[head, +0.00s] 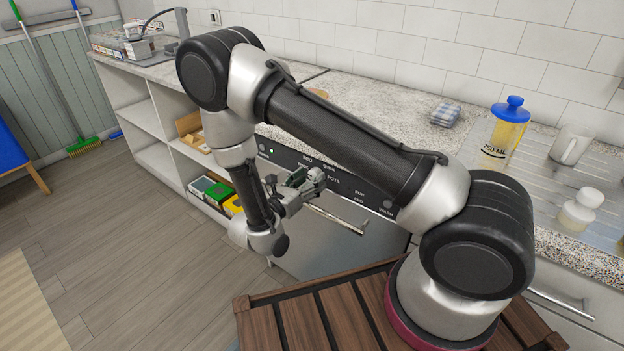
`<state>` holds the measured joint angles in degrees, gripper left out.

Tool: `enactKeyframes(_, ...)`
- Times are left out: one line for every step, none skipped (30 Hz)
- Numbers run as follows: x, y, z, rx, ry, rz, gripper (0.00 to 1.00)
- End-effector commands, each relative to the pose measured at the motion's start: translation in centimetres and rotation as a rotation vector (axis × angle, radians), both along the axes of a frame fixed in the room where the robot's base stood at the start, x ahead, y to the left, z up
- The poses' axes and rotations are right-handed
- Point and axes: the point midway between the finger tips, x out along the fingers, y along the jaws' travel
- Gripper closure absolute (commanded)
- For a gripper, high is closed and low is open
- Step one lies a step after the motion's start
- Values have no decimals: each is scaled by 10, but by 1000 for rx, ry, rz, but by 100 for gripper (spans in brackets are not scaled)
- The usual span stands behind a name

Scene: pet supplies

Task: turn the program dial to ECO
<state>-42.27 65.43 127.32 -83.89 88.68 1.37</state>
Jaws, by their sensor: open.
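A dishwasher (345,235) with a steel front is built in under the worktop. My gripper (310,180) is open in front of the panel's middle, between the labels. No dial can be made out; my gripper and arm cover that part of the panel. Whether my fingers touch anything there cannot be told.
The dishwasher's bar handle (335,219) runs just below my gripper. Open shelves (160,130) with boxes stand to the left.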

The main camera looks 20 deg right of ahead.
Motion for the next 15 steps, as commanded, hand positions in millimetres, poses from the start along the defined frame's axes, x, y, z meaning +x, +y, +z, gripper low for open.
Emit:
enactKeyframes(3, -4, 0, 0, 0, -1, 42)
enactKeyframes(4, -6, 0, 0, 0, -1, 42)
enactKeyframes(5, -7, 0, 1, 0, -1, 42)
enactKeyframes(6, -8, 0, 1, 0, -1, 42)
enactKeyframes(6, -9, 0, 1, 0, 0, 42)
enactKeyframes(6, -9, 0, 1, 0, 0, 42)
enactKeyframes(6, -9, 0, 1, 0, 0, 42)
enactKeyframes(6, -9, 0, 2, 0, 1, 42)
enactKeyframes(6, -9, 0, 2, 0, 1, 42)
enactKeyframes(6, -9, 0, 1, 0, 0, 42)
enactKeyframes(6, -9, 0, 1, 0, 0, 42)
enactKeyframes(6, -9, 0, 1, 0, 0, 45)
enactKeyframes(6, -9, 0, 1, 0, 0, 51)
enactKeyframes(6, -9, 0, 1, 0, 0, 56)
enactKeyframes(6, -9, 0, 1, 0, 0, 64)
